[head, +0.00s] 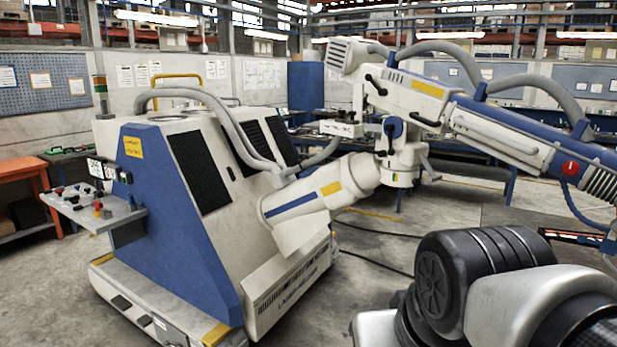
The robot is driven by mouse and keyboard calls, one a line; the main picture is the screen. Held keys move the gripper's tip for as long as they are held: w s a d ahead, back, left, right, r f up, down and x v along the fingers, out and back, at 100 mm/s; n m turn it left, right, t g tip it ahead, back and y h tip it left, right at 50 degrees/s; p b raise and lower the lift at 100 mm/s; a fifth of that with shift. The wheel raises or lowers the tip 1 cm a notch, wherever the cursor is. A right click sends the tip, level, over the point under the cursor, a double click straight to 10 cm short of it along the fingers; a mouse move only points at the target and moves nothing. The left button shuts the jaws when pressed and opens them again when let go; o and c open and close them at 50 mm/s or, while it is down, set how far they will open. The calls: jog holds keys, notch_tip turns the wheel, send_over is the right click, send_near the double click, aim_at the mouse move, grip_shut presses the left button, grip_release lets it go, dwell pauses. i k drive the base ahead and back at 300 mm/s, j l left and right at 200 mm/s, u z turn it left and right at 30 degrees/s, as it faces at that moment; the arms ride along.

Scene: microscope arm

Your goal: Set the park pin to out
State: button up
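In the head view a large white and blue microscope stand (185,215) stands on the floor at left and centre. Its jointed white arm (430,100) reaches up and out to the right edge. A red round knob (570,168) sits on the blue section of that arm at the right. I cannot tell which part is the park pin or how it is set. My gripper is not in view; only dark and silver links of my own arm show at the lower right.
A small side shelf (92,208) with coloured knobs juts from the stand's left. An orange bench (25,175) stands at far left, and blue workbenches (480,180) line the back. Dark cables (375,260) lie on the floor. Bare floor shows right of the stand.

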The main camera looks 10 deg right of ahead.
aim_at(415, 183)
jog(key=i+j, duration=0.4)
jog(key=i+j+u, duration=0.15)
jog(key=i+j, duration=0.3)
jog(key=i, duration=0.2)
jog(key=i+l+z, duration=0.1)
jog(key=i+z, duration=0.2)
jog(key=z, duration=0.15)
jog(key=i+z, duration=0.35)
jog(key=z, duration=0.15)
jog(key=i+j+z, duration=0.1)
jog(key=i+z, duration=0.2)
jog(key=z, duration=0.15)
jog(key=i+z, duration=0.35)
jog(key=i+j+z, duration=0.15)
jog(key=z, duration=0.2)
jog(key=i+j+z, duration=0.35)
jog(key=i+j, duration=0.35)
jog(key=j+z, duration=0.05)
